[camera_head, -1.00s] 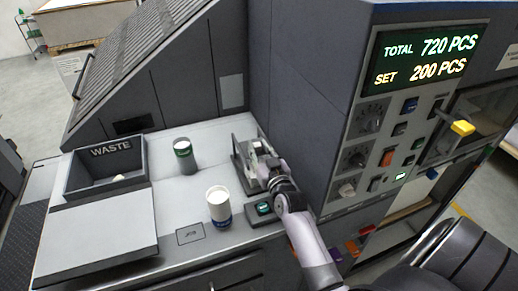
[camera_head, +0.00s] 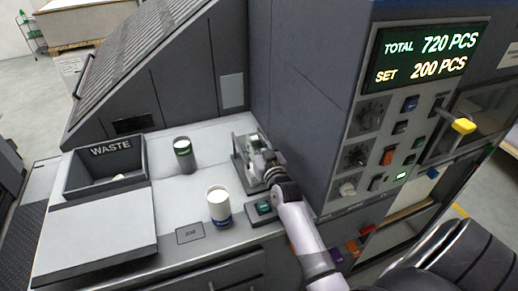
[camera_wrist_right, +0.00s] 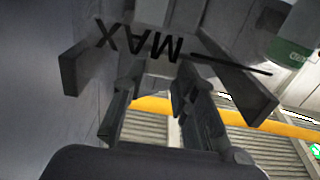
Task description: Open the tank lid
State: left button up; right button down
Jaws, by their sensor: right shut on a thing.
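The tank (camera_head: 238,172) is a small grey open-framed unit on the white worktop, against the dark machine wall. My right gripper (camera_head: 260,146) is at its top right side, with the arm coming up from below. In the right wrist view the grey tank part with an upside-down MAX mark (camera_wrist_right: 140,42) lies just beyond the fingers of my right gripper (camera_wrist_right: 158,88). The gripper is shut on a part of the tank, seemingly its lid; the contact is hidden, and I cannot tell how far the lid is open. My left gripper is not in view.
A white cup (camera_head: 219,206) and a dark green-labelled cup (camera_head: 185,157) stand left of the tank. A dark button box (camera_head: 266,208) is close below it. The WASTE bin (camera_head: 106,164) is at the left; the control panel (camera_head: 383,150) is at the right.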

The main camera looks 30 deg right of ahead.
jog(key=shift+w+d, duration=0.15)
jog(key=shift+w, duration=0.55)
jog(key=shift+s, duration=0.1)
jog(key=c, duration=1.3)
grip_release()
jog(key=shift+s, duration=0.1)
jog(key=v, duration=1.2)
